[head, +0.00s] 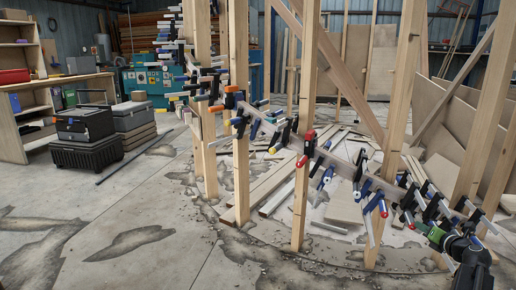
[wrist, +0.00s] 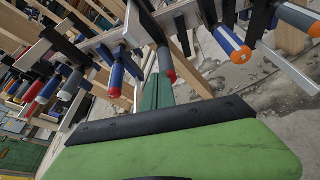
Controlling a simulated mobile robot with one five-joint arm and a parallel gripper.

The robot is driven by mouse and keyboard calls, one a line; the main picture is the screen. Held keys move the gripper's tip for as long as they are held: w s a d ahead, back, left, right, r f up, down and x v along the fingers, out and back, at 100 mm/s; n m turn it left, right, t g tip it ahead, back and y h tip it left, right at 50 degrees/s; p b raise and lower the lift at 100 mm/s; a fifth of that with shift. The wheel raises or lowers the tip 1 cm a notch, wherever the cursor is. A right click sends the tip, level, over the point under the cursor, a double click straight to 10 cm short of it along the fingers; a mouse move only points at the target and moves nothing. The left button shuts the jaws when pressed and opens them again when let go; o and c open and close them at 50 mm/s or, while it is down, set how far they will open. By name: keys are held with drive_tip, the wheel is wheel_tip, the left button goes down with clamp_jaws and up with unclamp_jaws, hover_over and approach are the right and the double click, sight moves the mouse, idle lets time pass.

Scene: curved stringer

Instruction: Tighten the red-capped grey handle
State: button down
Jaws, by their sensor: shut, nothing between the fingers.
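A grey handle with a red cap (wrist: 166,62) is at the upper middle of the wrist view, its red end facing me. My gripper (wrist: 158,92) is shut and empty, its green fingers together and pointing toward that handle. The tips appear close to the cap; whether they touch it I cannot tell. In the head view my gripper (head: 434,234) is at the lower right, beside the clamps on the curved stringer. Which of the clamps there has this handle I cannot make out.
Metal clamp bars (wrist: 275,65) stick out nearby. Wooden posts (head: 302,150) stand along the stringer. Black toolboxes (head: 85,138) stand at left; the concrete floor in front is open.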

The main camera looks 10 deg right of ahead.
drive_tip(key=shift+w+d+r, duration=0.1)
drive_tip(key=shift+w+d, duration=0.1)
drive_tip(key=shift+w, duration=0.45)
drive_tip(key=shift+f+b, duration=0.35)
drive_tip(key=shift+d, duration=0.3)
drive_tip(key=shift+s+d+f+b, duration=0.15)
drive_tip(key=shift+d+f+b, duration=0.2)
drive_tip(key=shift+d, duration=0.05)
drive_tip(key=shift+d+f, duration=0.15)
idle(0.6)
